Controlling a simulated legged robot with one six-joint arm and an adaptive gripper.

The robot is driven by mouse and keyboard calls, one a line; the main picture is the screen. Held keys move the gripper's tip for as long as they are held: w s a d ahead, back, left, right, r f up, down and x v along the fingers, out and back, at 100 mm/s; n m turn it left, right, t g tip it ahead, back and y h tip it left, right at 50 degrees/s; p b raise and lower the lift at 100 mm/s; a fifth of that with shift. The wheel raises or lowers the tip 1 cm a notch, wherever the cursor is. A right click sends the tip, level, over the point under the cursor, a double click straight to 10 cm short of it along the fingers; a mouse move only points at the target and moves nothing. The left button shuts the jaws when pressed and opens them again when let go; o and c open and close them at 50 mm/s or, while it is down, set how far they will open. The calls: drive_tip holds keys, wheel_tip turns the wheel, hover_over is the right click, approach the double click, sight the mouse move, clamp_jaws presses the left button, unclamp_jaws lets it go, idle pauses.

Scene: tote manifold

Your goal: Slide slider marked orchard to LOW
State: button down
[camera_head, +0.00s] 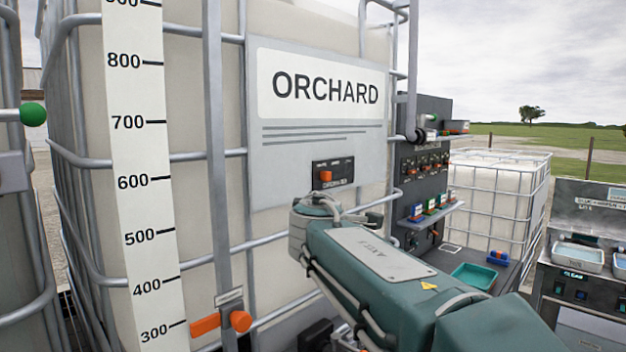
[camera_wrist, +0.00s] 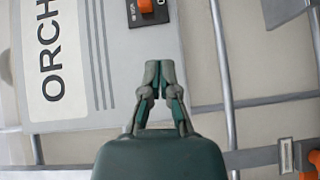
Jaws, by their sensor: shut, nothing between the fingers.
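The slider panel (camera_head: 333,172) is a small dark plate at the lower right of the grey ORCHARD sign (camera_head: 256,140). Its orange slider knob (camera_head: 326,176) sits near the left end of the plate; the small lettering is too blurred to read. In the wrist view the knob (camera_wrist: 146,5) is at the top edge, partly cut off, and the sign (camera_wrist: 120,60) appears turned sideways. My gripper (camera_wrist: 160,68) is shut and empty, in front of the sign's edge and apart from the knob. In the head view my arm hides the gripper.
The sign hangs on a caged white tank with a level scale (camera_head: 135,150). Metal cage bars (camera_head: 216,150) cross around the sign. An orange handle (camera_head: 240,320) is low on the cage. A dark control rack (camera_head: 425,150) and a bench with trays (camera_head: 580,258) stand to the right.

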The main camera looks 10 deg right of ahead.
drive_tip(key=w+a+r+n, duration=0.1)
drive_tip(key=w+a, duration=0.1)
approach(320, 177)
drive_tip(key=shift+t+y, duration=0.3)
drive_tip(key=shift+t, duration=0.1)
drive_tip(key=w, duration=0.1)
drive_tip(key=w+a, duration=0.1)
drive_tip(key=w, duration=0.1)
drive_tip(key=shift+w+a+f, duration=0.4)
drive_tip(key=shift+w+d, duration=0.85)
drive_tip(key=shift+d, duration=0.15)
drive_tip(key=shift+w+d, duration=0.45)
drive_tip(key=shift+d, duration=0.3)
drive_tip(key=shift+w+a, duration=0.1)
drive_tip(key=shift+w, duration=0.05)
